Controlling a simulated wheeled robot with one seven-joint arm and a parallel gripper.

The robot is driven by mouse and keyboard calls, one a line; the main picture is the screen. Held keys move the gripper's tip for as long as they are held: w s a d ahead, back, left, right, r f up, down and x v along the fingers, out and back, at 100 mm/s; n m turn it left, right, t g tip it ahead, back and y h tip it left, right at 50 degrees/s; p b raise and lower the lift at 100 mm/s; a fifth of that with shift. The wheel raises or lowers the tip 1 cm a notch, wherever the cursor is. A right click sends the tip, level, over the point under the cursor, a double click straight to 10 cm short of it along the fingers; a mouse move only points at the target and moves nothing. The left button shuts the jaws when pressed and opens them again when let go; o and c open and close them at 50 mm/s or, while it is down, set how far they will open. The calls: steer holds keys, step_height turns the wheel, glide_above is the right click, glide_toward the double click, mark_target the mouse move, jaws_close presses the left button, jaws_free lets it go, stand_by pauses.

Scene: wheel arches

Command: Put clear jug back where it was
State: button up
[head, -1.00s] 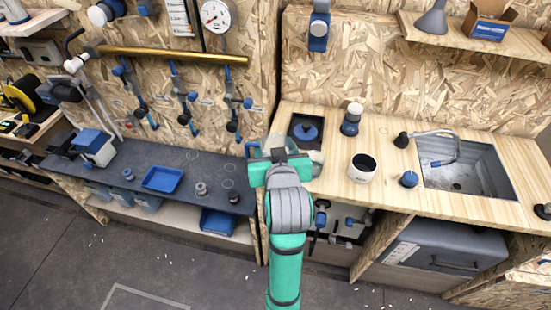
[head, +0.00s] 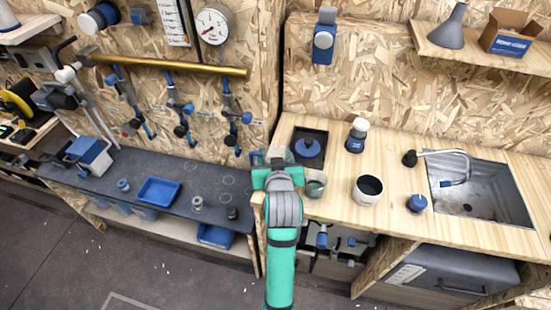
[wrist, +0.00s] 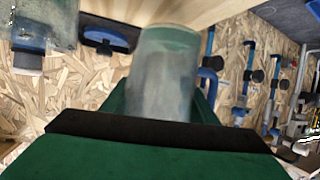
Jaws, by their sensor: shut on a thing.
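The clear jug (wrist: 163,78) is a translucent, greyish cylinder between my gripper's fingers in the wrist view. A blue curved part shows beside it there and may be its handle. In the head view the jug (head: 279,153) shows only in part above my gripper (head: 277,166), which is shut on it. My gripper hides the rest. It is in front of the left end of the wooden counter (head: 400,150), near the gap to the dark bench. I cannot tell whether the jug touches any surface.
A second clear container (head: 315,184) stands on the counter just right of my gripper. The dark bench (head: 120,162) holds a blue tray (head: 158,191).

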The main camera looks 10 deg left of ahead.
steer(key=shift+f, duration=1.5)
steer(key=shift+f, duration=0.15)
steer(key=o, duration=1.1)
